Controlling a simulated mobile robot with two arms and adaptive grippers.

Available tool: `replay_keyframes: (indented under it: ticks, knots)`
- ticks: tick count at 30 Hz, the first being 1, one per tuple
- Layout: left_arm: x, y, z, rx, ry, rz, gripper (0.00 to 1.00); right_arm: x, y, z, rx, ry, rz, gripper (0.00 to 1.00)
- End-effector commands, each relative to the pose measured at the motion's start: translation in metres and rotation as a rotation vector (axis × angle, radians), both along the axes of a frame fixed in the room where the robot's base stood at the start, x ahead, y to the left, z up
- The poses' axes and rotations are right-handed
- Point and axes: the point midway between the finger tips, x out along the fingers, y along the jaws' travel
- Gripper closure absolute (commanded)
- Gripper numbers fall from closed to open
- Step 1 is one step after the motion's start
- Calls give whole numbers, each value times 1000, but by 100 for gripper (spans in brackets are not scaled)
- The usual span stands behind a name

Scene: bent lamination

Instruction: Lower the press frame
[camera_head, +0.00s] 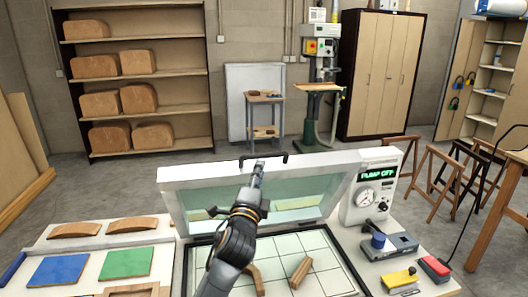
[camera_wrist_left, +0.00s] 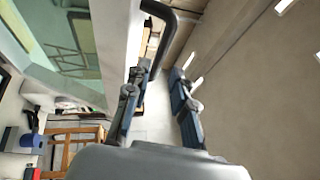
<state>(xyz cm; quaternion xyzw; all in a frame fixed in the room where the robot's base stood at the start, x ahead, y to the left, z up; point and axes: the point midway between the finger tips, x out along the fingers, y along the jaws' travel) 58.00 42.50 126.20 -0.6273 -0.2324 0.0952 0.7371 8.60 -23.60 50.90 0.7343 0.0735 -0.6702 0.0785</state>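The press frame (camera_head: 185,178) is a white-edged frame with a clear greenish panel. It stands raised and tilted at the back of the press bed (camera_head: 325,258). A black handle (camera_head: 284,157) is on its top edge, and it also shows at the top of the left wrist view (camera_wrist_left: 163,22). My left gripper (camera_head: 258,168) is at the handle, in front of the frame. In the left wrist view its two fingers (camera_wrist_left: 160,70) are apart, with the handle just beyond the tips. I cannot tell whether they touch it. My right gripper is not in view.
A control box (camera_head: 372,190) reading "PUMP OFF" stands right of the frame. Curved wood pieces (camera_head: 300,272) lie on the gridded bed. Blue (camera_head: 58,269) and green (camera_head: 127,262) sheets lie at left. Wooden sawhorses (camera_head: 432,190) stand on the floor at right.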

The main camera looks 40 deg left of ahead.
Motion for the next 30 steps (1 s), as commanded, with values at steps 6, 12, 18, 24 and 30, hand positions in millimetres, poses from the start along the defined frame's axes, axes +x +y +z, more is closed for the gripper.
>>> replay_keyframes:
  ticks: [6, 12, 18, 24, 30]
  knots:
    - [40, 20, 13, -2, 0, 1, 76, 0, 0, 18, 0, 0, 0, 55]
    - [61, 30, 16, -3, 1, 0, 76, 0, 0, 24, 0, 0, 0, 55]
    - [67, 33, 17, -2, 0, -1, 76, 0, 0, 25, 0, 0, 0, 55]
    - [67, 33, 16, -2, 0, -1, 76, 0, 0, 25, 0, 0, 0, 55]
    - [67, 33, 16, -2, 0, -1, 100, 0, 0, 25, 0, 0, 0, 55]
